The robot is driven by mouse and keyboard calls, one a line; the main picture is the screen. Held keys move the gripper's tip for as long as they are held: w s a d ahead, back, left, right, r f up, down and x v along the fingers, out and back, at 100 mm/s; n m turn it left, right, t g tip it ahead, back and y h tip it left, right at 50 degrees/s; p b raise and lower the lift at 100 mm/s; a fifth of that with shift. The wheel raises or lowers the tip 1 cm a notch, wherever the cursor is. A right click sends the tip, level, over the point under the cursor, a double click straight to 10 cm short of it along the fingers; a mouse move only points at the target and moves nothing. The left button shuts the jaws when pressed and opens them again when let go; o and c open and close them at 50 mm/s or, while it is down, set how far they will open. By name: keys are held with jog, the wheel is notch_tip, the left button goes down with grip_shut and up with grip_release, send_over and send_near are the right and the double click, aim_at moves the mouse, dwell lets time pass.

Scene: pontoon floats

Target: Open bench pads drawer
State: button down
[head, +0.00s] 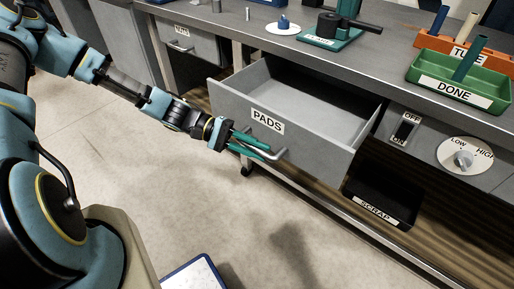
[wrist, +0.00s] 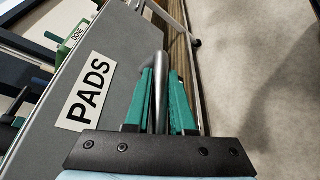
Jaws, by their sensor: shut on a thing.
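The grey pads drawer (head: 318,139), labelled PADS, is pulled well out of the bench in the head view. Its inside (head: 300,90) looks empty where I can see it. My gripper (head: 262,148) has green fingers and is at the front of the drawer, shut on the bent metal drawer handle (head: 281,154). In the wrist view the handle (wrist: 158,75) runs between the two green fingers of my gripper (wrist: 163,95), beside the PADS label (wrist: 86,92).
A closed NUTS drawer (head: 190,43) is at left. A black SCRAP bin (head: 378,203) sits low at right. An OFF/ON switch (head: 405,127) and a LOW/HIGH dial (head: 464,158) are on the bench front. A green DONE tray (head: 465,88) stands on top. The floor ahead is mostly clear.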

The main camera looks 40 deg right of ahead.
jog(key=c, duration=0.8)
grip_release()
jog(key=shift+o, duration=0.2)
jog(key=b+v, duration=0.1)
jog(key=v, duration=0.9)
jog(key=shift+w+a+r+b, duration=0.15)
jog(key=shift+w+a+b, duration=0.05)
jog(key=shift+w+b, duration=0.2)
jog(key=w+a+r+t+y+p, duration=0.1)
jog(key=a+r+t+y, duration=0.15)
jog(key=a, duration=0.25)
jog(key=w+a+r+n+t+y+p, duration=0.1)
jog(key=w+a+t+y, duration=0.15)
jog(key=a, duration=0.35)
jog(key=a+r+t+y+p, duration=0.1)
jog(key=a+t+p, duration=0.15)
jog(key=a, duration=0.25)
jog(key=w+a+r+n+t+y+p, duration=0.2)
jog(key=a+r+t, duration=0.5)
jog(key=a+r, duration=0.5)
jog(key=shift+w+a+r+n+y, duration=0.2)
jog(key=shift+w+r+n+y, duration=0.1)
jog(key=shift+w+r, duration=0.25)
